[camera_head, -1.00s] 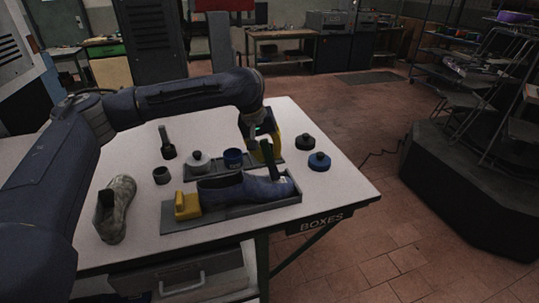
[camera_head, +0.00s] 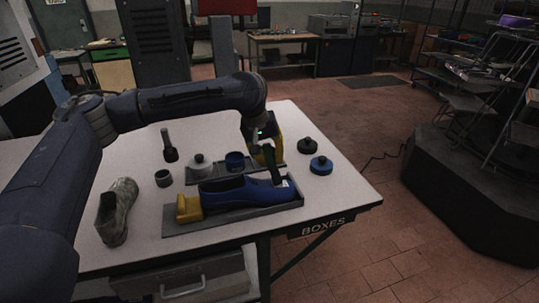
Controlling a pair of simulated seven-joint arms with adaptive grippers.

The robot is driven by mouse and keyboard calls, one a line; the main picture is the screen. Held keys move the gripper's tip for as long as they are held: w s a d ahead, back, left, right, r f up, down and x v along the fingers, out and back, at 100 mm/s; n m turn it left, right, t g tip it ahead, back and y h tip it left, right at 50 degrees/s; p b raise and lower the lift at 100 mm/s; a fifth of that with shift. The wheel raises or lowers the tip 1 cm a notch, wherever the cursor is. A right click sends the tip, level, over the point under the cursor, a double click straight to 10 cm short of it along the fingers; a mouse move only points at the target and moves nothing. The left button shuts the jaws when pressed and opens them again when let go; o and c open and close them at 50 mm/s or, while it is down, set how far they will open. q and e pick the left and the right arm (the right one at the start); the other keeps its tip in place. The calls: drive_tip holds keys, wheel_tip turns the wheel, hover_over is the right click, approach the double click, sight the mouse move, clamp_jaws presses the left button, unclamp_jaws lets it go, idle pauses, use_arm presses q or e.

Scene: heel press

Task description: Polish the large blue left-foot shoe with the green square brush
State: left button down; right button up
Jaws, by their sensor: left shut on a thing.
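The large blue shoe (camera_head: 236,192) lies on its side-on length in a grey tray (camera_head: 215,224) near the front of the white table, with a yellow block (camera_head: 188,208) at its left end. My left gripper (camera_head: 268,153) reaches down over the right part of the shoe. It is shut on a dark, upright brush (camera_head: 273,167), whose lower end is at the shoe's right end. I cannot make out the brush's green colour or square shape, nor whether it touches the shoe. My right gripper is not in view.
A grey shoe (camera_head: 117,212) stands at the left. Behind the tray are a dark brush (camera_head: 169,147), a small dark cup (camera_head: 163,178), a white-grey jar (camera_head: 199,166) and a blue jar (camera_head: 235,162). Black (camera_head: 308,145) and blue (camera_head: 321,165) lids lie at the right.

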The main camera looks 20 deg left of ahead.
sight(272, 150)
use_arm(q)
drive_tip(key=shift+s+d+f, duration=0.1)
drive_tip(key=shift+s+d, duration=0.25)
drive_tip(key=shift+s, duration=0.15)
drive_tip(key=shift+r, duration=3.6)
